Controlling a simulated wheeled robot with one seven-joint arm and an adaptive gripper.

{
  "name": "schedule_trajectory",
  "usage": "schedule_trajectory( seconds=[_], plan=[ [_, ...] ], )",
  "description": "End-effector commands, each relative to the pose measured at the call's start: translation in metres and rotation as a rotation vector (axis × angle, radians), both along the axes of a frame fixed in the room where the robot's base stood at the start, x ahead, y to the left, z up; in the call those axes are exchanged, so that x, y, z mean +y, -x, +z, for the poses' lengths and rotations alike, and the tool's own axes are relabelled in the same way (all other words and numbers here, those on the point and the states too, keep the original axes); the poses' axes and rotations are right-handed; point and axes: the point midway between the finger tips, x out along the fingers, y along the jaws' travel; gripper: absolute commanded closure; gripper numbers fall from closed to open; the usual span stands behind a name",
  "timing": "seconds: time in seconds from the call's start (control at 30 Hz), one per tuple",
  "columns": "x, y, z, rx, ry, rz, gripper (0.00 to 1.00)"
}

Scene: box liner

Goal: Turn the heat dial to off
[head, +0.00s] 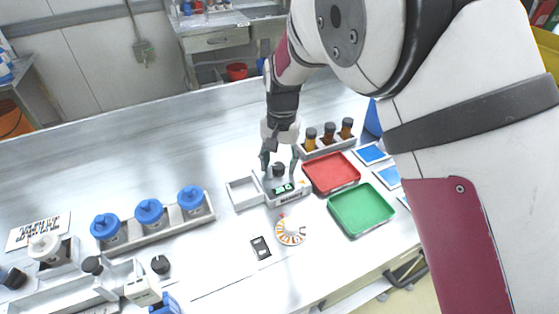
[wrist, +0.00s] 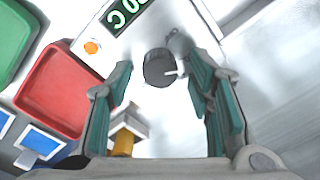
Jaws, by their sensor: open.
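The heat dial is a dark round knob with a white pointer mark (wrist: 159,68) on a white device. It also shows in the head view (head: 279,170) on top of that device (head: 286,200), behind the green display (head: 284,188). My gripper (head: 279,163) is open above the device, with its fingers on either side of the dial. In the wrist view the dial lies beyond and between the two teal-padded fingers (wrist: 168,95), and I see no contact. The display reads upside down there and is cut off (wrist: 125,12). An orange button (wrist: 91,46) sits beside it.
A red tray (head: 331,172) and a green tray (head: 361,208) lie right of the device. Brown bottles (head: 328,133) stand in a rack behind the red tray. A white open box (head: 243,192) adjoins the device's left. A round dial card (head: 291,231) lies in front.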

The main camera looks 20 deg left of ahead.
Motion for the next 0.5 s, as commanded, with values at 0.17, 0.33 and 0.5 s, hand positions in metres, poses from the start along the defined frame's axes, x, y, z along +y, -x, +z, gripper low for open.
schedule_trajectory(
  seconds=[0.17,0.33,0.5],
  plan=[
    [-0.0002,0.0001,-0.0033,0.0,0.001,0.0,0.53],
    [-0.0002,0.0,-0.0031,0.0,0.0,0.0,0.57],
    [-0.0002,0.0,-0.0029,0.0,0.0,-0.001,0.96]
  ],
)
